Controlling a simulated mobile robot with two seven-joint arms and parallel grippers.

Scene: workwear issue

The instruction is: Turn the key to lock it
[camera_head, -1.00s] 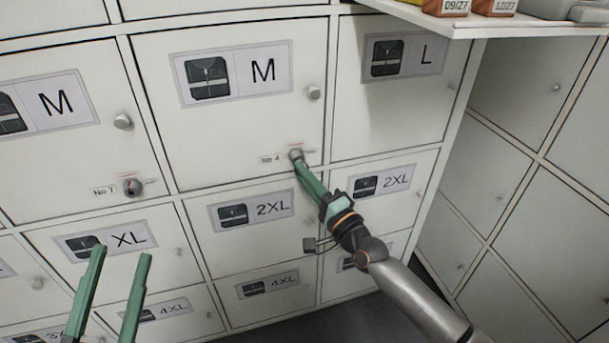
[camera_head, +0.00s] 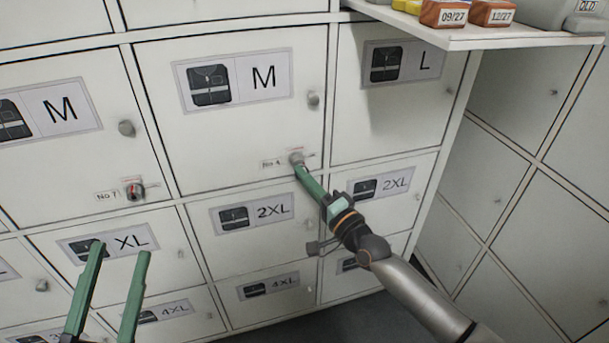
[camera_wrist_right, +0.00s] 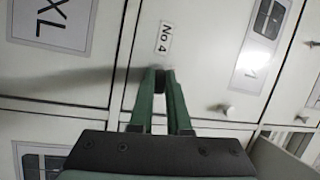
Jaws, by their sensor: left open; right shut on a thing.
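The locker door marked M (camera_head: 240,130) in the middle is closed. It has a round knob (camera_head: 313,99) and, lower down, a lock beside the label No 4 (camera_head: 272,163). My right gripper (camera_head: 298,166) is at this lock, its green fingers shut on the key, which the fingers mostly hide. In the right wrist view the fingertips (camera_wrist_right: 161,75) meet just below the No 4 label (camera_wrist_right: 164,38). I cannot tell the key's angle. My left gripper (camera_head: 118,250) is open and empty at the lower left, in front of the XL door (camera_head: 150,262).
Another lock (camera_head: 134,191) marked No 7 is on the left M door. A white shelf (camera_head: 480,40) with orange boxes (camera_head: 443,14) juts out at the upper right. More closed lockers (camera_head: 530,180) stand at the right. Dark floor shows at the bottom.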

